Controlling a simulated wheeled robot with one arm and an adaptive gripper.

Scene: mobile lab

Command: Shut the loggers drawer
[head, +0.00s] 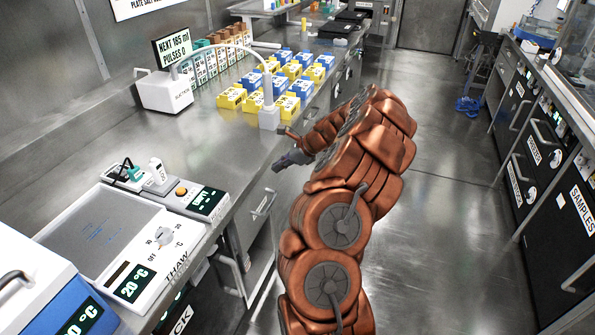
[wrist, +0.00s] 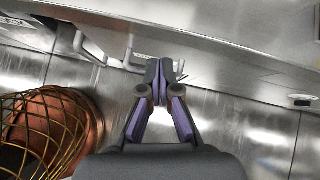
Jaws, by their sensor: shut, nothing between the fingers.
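No label reading "loggers" is legible in either view, so I cannot tell which drawer it is. In the head view, a metal drawer front with a bar handle (head: 264,204) is under the left bench, below and left of my gripper (head: 284,160). I cannot tell how far that drawer stands out. In the wrist view, my gripper (wrist: 160,72) has its purple-sided fingers together, with nothing held. A pale bar handle (wrist: 129,54) is just left of the fingertips, and I cannot tell whether they touch it.
The left bench carries a thaw plate (head: 100,232), a white dispenser (head: 168,90) and blue and yellow boxes (head: 232,97). Dark labelled drawers (head: 540,140) line the right side. A stool (head: 478,75) stands at the back. The aisle floor (head: 445,210) is clear.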

